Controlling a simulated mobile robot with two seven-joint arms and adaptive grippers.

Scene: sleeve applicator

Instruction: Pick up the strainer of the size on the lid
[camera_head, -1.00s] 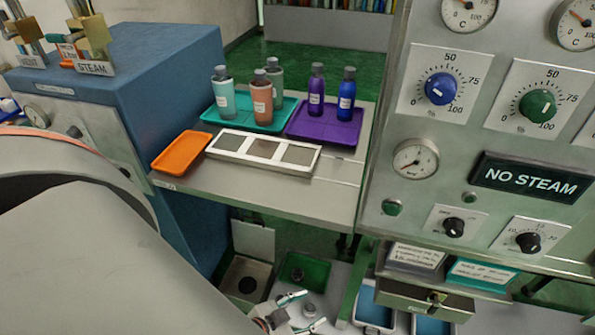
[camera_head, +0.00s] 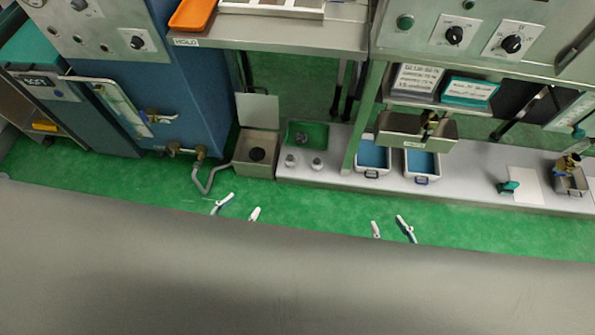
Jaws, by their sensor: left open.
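Two small grey pieces (camera_head: 290,160) (camera_head: 317,163) stand in front of the tray. I cannot tell which is a strainer. My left gripper (camera_head: 238,208) is open and empty in front of the box. My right gripper (camera_head: 391,228) is open and empty, further right.
A hose (camera_head: 205,184) runs from the blue cabinet (camera_head: 192,95) to the box. Two blue-filled trays (camera_head: 372,156) (camera_head: 422,163) sit right of a green post (camera_head: 364,120). A shelf (camera_head: 290,36) overhangs the ledge. Green floor (camera_head: 330,193) is open in front.

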